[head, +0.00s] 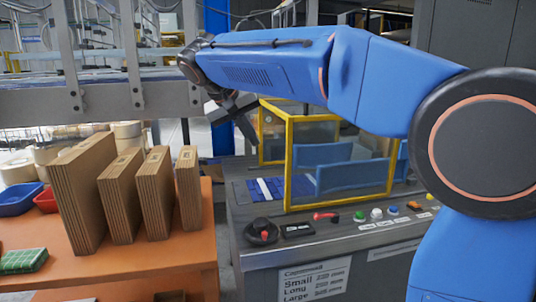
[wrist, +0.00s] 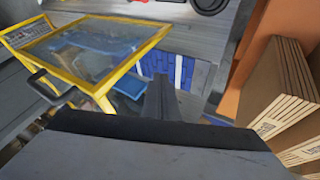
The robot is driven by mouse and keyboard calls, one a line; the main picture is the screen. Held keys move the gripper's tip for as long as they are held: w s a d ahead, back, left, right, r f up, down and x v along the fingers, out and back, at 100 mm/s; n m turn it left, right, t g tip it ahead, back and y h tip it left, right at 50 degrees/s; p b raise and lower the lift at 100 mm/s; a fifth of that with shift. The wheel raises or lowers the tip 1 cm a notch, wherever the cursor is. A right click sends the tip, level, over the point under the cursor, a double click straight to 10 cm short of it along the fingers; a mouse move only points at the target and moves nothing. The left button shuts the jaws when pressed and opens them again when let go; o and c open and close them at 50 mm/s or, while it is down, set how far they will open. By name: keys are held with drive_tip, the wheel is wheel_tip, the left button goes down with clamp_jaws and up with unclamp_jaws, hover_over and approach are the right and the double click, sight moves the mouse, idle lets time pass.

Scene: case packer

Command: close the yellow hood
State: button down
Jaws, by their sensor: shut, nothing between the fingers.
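The yellow hood (head: 289,160) has a yellow frame with clear panels and stands on the grey machine top, right of my gripper in the head view. In the wrist view its yellow frame (wrist: 133,61) and clear pane show at the upper left, with a black handle (wrist: 44,86) at its left edge. The exact angle of the hood is hard to tell. My gripper (head: 250,138) points down, left of the hood's frame and above the machine top. Its fingers (wrist: 160,95) are shut and empty, and appear apart from the hood.
Blue parts (head: 335,170) sit inside the hood. Knobs and coloured buttons (head: 376,214) line the machine's front edge. At left an orange table (head: 150,255) holds several upright cardboard stacks (head: 122,190). A grey conveyor frame (head: 90,101) stands behind it.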

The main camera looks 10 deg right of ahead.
drive_tip(key=w+d+f, duration=0.3)
drive_tip(key=d+f, duration=0.5)
drive_tip(key=shift+w+d, duration=0.3)
drive_tip(key=shift+w, duration=0.05)
drive_tip(key=shift+d, duration=0.15)
drive_tip(key=d, duration=5.2)
drive_tip(key=shift+d+r, duration=0.1)
drive_tip(key=shift+r, duration=0.05)
